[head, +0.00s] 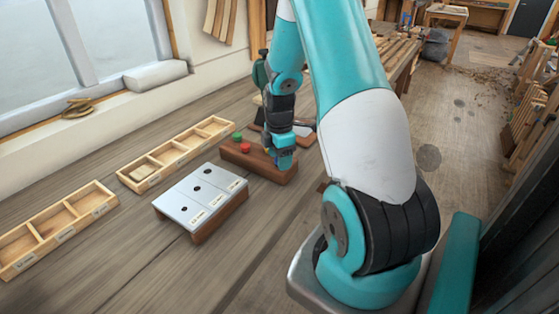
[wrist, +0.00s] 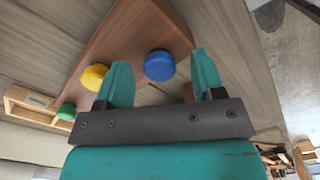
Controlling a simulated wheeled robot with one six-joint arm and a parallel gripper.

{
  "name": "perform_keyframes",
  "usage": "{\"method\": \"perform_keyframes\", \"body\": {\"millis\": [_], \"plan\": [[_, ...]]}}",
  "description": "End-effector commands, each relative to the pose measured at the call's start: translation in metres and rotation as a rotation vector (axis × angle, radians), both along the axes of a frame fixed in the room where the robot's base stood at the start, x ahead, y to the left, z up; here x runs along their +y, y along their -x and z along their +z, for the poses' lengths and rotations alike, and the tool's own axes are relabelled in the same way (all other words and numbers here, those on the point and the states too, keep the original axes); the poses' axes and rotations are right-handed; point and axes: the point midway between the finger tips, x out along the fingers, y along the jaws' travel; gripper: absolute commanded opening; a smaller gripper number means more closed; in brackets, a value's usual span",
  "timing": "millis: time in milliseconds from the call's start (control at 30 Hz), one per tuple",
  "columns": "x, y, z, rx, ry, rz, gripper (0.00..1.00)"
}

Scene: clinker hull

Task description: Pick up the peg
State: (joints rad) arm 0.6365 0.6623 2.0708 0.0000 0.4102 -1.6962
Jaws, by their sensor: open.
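A dark wooden block (head: 258,164) stands on the bench, with a green peg (head: 237,136) and a red peg (head: 246,148) showing at its left end. My gripper (head: 281,158) is over the right part of the block and hides what is there. In the wrist view my open gripper (wrist: 161,70) has the blue peg in the gap between its fingers. I cannot tell how deep the peg sits between them.
A grey-topped block with several holes (head: 203,195) stands in front of the peg block. Wooden compartment trays (head: 175,152) and (head: 58,229) lie to the left. A window (head: 90,45) is behind them. The bench front is clear.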

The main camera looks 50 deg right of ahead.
Motion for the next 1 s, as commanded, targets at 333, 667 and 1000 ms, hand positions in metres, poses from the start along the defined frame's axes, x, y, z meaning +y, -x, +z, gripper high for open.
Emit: {"method": "perform_keyframes", "body": {"millis": [333, 667, 1000], "plan": [[-0.0002, -0.0001, -0.0054, -0.002, 0.001, 0.000, 0.51], [-0.0002, -0.0001, -0.0052, -0.002, 0.001, 0.000, 0.09], [-0.0005, -0.0006, 0.0006, -0.003, 0.002, 0.000, 0.09]]}}
